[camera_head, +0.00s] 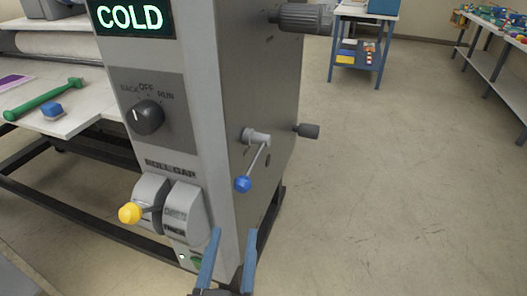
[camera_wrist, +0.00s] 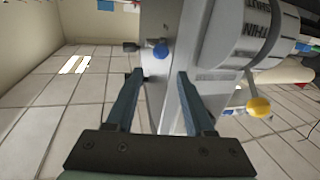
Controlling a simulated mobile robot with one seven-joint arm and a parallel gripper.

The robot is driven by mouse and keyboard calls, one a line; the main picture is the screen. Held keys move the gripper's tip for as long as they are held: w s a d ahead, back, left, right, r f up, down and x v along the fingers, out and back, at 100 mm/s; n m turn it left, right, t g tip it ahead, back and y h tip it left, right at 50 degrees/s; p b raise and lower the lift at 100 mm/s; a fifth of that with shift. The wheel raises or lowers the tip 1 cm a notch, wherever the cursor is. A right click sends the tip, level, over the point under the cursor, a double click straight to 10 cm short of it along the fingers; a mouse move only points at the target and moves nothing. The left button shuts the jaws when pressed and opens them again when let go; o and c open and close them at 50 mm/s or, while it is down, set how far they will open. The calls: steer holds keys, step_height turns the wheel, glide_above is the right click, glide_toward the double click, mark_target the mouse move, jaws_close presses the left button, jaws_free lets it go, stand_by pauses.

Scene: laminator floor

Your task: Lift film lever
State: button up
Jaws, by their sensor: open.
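A lever with a blue ball knob (camera_head: 243,184) hangs from a grey pivot on the side face of the laminator, its thin rod slanting down and left. Its blue knob also shows in the wrist view (camera_wrist: 161,49), ahead of the fingers. My gripper (camera_head: 233,238) is open and empty, below the blue knob and apart from it. In the wrist view its two blue fingers (camera_wrist: 158,75) stand well apart with nothing between them in contact. No label shows beside the blue-knobbed lever.
The roll gap lever with a yellow knob (camera_head: 130,213) sticks out of the front panel, left of my gripper. A selector dial (camera_head: 148,117) and a COLD display (camera_head: 130,17) are above it. A dark cylinder (camera_head: 307,131) juts from the side. Floor to the right is clear.

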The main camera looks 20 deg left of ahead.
mark_target(241, 190)
steer(key=p+x, duration=0.4)
steer(key=x, duration=0.7)
steer(key=shift+w+a+r, duration=0.1)
steer(key=shift+w+a, duration=0.05)
steer(key=shift+a, duration=0.1)
steer(key=shift+w+a, duration=0.1)
steer(key=shift+w, duration=0.6)
jaws_close()
stand_by(0.5)
